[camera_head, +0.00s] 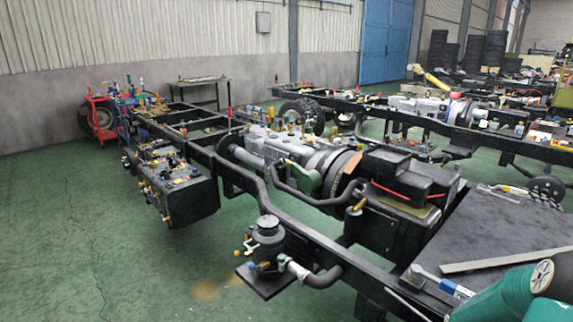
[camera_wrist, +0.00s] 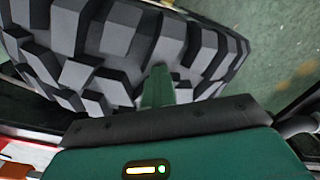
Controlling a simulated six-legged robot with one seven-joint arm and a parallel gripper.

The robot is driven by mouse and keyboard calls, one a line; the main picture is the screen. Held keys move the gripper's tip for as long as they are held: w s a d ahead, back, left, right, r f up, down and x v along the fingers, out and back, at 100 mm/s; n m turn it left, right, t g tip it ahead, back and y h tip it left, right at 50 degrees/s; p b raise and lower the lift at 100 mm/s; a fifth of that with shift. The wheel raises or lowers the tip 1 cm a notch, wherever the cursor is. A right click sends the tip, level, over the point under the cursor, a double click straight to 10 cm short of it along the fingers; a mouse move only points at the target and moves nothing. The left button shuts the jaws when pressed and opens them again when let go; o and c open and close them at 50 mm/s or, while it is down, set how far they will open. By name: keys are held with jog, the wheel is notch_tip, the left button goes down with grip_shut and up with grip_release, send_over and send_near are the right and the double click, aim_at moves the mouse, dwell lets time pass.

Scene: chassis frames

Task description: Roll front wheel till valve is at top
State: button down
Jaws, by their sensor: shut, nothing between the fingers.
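A dark grey tyre (camera_wrist: 110,45) with chunky tread blocks fills the upper left and middle of the wrist view. Only its tread shows; the rim and valve are out of sight. My gripper (camera_wrist: 158,82) is shut and empty, its green fingertips overlapping the lower edge of the tread in the picture. I cannot tell whether they touch it. In the head view my green arm shows at the lower right corner, and my gripper is out of frame. I cannot tell where this tyre is in the head view.
A black chassis frame (camera_head: 318,235) with a grey engine (camera_head: 270,148) runs across the head view. A black box (camera_head: 185,190) hangs on its left side. A second chassis (camera_head: 400,108) stands behind. Green floor (camera_head: 70,220) is clear at the left.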

jog(key=shift+s+f, duration=0.2)
jog(key=shift+s, duration=0.15)
notch_tip(320, 180, up, 8)
jog(key=shift+w+r, duration=0.15)
jog(key=shift+w, duration=0.1)
dwell(0.7)
jog(key=a+r+n+t+h, duration=0.2)
jog(key=a+r, duration=1.1)
jog(key=r, duration=0.5)
jog(key=s+a+r+n+t+y, duration=0.1)
jog(key=s+a+r+t+y, duration=0.1)
jog(key=s+a+r, duration=0.8)
jog(key=s+a+t, duration=0.1)
jog(key=s+a, duration=0.1)
jog(key=a, duration=0.2)
jog(key=shift+s+a+n+t, duration=0.2)
jog(key=shift+s+n+t, duration=0.1)
jog(key=shift+n, duration=0.1)
jog(key=shift+r, duration=0.1)
